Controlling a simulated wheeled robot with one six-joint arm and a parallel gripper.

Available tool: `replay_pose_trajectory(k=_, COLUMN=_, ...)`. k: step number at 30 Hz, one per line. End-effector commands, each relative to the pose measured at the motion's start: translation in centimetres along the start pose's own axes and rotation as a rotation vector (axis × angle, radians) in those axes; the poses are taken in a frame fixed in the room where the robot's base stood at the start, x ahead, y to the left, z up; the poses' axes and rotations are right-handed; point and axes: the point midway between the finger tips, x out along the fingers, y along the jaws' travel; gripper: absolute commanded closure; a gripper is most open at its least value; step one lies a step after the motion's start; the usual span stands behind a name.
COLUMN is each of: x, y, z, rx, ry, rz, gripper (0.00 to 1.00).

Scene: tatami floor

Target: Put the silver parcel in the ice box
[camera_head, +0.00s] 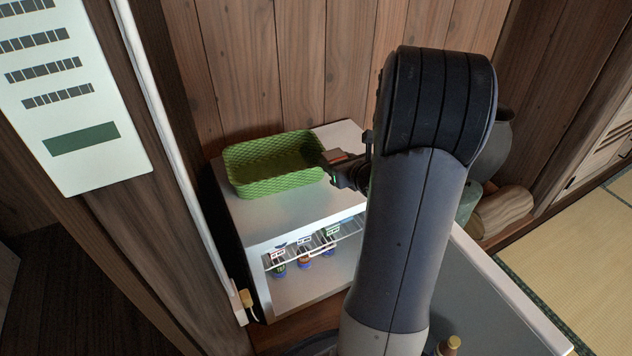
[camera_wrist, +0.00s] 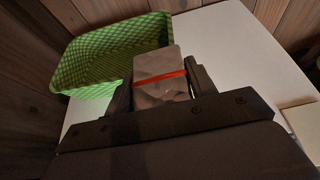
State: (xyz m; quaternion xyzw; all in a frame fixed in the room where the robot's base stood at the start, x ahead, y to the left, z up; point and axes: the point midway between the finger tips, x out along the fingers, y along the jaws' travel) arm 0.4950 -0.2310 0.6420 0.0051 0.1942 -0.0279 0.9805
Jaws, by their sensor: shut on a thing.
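My gripper (camera_head: 338,168) is shut on the silver parcel, a grey shiny block with a red band, which shows clearly between the fingers in the wrist view (camera_wrist: 160,92). In the head view only a small part of the parcel (camera_head: 345,157) shows. It is at the right end of the green basket, above the ice box top; whether it touches either is unclear. The ice box (camera_head: 275,222) is a white cabinet with an open front.
The green woven basket (camera_head: 245,187) stands on the ice box top and looks empty where visible. A grey panel with a white edge (camera_head: 500,285), seemingly the open door, spans the lower right. A dark pot (camera_head: 497,145) and logs (camera_head: 503,210) stand behind my arm. Wooden walls enclose the back.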

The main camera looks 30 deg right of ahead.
Motion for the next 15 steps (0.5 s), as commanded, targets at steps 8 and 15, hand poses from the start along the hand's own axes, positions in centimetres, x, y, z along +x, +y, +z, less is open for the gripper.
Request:
replay_pose_trajectory(k=8, x=2.0, y=0.0, z=-5.0, rx=0.003, ry=0.003, rz=0.001, gripper=0.74)
replay_pose_trajectory(k=15, x=2.8, y=0.0, z=-6.8, rx=0.003, ry=0.003, rz=0.001, gripper=0.74)
